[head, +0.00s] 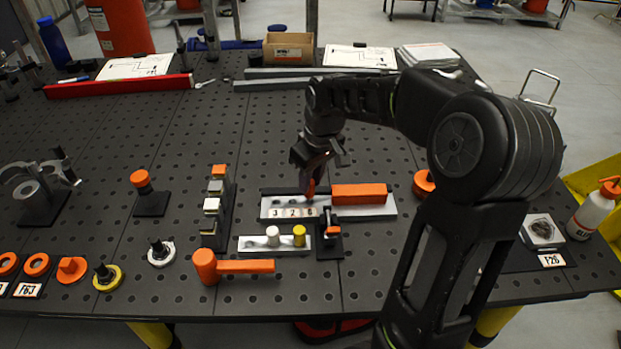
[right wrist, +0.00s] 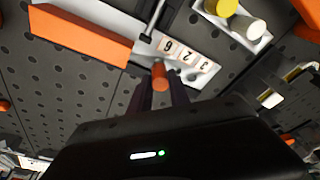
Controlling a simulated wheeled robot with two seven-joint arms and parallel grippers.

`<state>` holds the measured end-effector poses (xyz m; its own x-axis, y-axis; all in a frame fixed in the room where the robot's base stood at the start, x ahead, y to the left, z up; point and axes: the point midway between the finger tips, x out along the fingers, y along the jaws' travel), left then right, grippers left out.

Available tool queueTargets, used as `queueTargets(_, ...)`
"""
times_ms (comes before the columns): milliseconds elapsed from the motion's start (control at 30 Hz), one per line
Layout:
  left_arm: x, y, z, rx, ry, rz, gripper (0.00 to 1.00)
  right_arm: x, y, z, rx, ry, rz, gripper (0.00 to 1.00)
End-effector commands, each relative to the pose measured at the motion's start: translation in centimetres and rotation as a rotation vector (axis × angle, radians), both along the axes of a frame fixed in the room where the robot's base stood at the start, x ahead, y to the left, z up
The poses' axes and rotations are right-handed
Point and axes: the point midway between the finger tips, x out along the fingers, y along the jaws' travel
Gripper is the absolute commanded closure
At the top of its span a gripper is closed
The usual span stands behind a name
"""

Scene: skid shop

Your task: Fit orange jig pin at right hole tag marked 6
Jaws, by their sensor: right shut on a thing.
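My right gripper (head: 314,180) points down over the pale jig plate (head: 378,211), shut on the orange jig pin (head: 311,189). In the right wrist view the pin (right wrist: 159,75) shows between the fingertips (right wrist: 161,92). The plate carries tags 3, 2 and 6 in a row. The tag marked 6 (head: 310,211) is the rightmost, nearest the orange block; it also shows in the right wrist view (right wrist: 168,45). The pin is just behind this tag. The hole there is hidden, and I cannot tell whether the pin's tip is in it. My left gripper is not in view.
A long orange block (head: 359,194) lies on the plate, right of the pin. In front are a small rack (head: 257,246) with white and yellow pegs, a dark stand (head: 330,247) with an orange-topped part, and an orange mallet (head: 245,266). A block stand (head: 216,232) is at left.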

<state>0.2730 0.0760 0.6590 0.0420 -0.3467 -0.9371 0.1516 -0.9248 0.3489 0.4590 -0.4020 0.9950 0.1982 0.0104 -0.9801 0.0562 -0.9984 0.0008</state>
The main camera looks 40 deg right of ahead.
Motion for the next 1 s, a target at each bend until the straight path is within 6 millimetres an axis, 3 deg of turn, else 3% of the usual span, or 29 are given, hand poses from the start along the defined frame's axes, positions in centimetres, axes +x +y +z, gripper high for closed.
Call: queueTargets(1000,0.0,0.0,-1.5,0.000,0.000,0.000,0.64,0.0,0.0,-2.0,0.000,-0.001,0.000,1.00)
